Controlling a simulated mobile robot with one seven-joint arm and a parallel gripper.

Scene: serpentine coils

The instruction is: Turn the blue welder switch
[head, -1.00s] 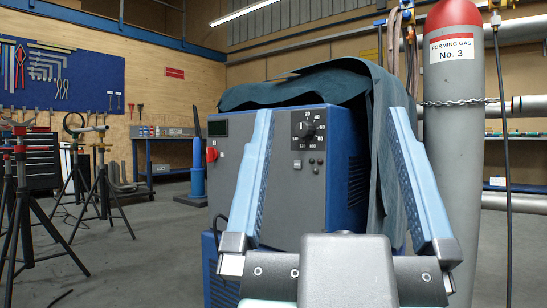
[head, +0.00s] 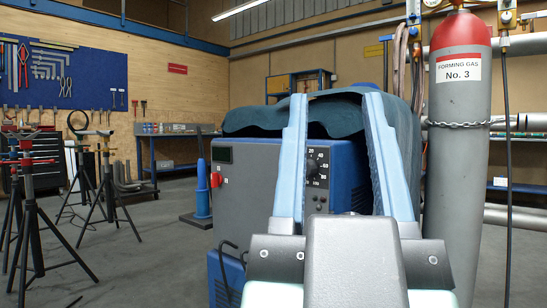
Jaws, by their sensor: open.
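The blue welder (head: 258,195) stands in the middle of the head view, with a dark grey front and blue sides. A black dial (head: 312,167) with a white scale sits further right and is partly covered by my left finger. My gripper (head: 337,98) is in front of the welder with its two light blue fingers pointing up and apart.
A dark green cloth (head: 255,120) drapes over the welder top. A grey gas cylinder (head: 458,190) with a red top stands at right, chained. Black tripod stands (head: 95,185) are at left. The floor (head: 150,250) between stands and welder is mostly clear.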

